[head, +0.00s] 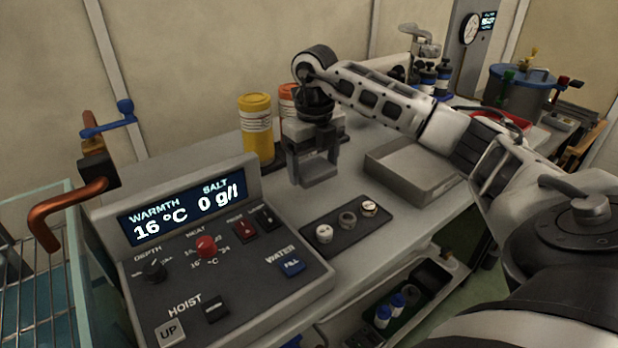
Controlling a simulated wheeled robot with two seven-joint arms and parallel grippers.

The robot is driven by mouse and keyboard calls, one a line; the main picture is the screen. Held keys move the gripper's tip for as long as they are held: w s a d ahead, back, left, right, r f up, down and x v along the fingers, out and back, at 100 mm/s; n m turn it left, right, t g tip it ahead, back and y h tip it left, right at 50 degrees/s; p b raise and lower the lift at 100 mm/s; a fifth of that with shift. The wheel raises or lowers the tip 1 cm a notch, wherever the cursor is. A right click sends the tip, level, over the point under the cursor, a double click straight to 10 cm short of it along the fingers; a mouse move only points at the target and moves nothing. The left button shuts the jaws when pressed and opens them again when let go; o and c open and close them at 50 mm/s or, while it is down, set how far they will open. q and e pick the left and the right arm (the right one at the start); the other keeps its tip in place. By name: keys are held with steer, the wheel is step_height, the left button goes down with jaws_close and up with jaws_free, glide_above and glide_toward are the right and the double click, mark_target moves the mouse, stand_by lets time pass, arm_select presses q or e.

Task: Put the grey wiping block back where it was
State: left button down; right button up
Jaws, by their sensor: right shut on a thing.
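My right gripper (315,160) points down over the bench behind the control panel, its arm coming in from the right. It is shut on a grey block (319,172), which looks like the grey wiping block and shows between the fingers, low over the bench top. I cannot tell whether the block touches the bench. My left gripper is not in view.
A yellow canister (257,130) and a partly hidden orange canister (288,102) stand behind the gripper. A shallow grey tray (412,172) lies to its right. A dark strip with several small round pieces (347,222) lies in front. The control panel (215,270) fills the front left.

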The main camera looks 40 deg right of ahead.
mark_target(309, 192)
steer(key=shift+w+a+f, duration=0.15)
steer(key=shift+w+f, duration=0.15)
steer(key=shift+f, duration=0.1)
steer(key=shift+w+f, duration=0.2)
steer(key=shift+f, duration=1.55)
steer(key=shift+f, duration=0.15)
steer(key=o, duration=0.9)
step_height(309, 192, up, 12)
steer(key=shift+r+p, duration=0.2)
steer(key=shift+p, duration=0.1)
steer(key=shift+a, duration=0.1)
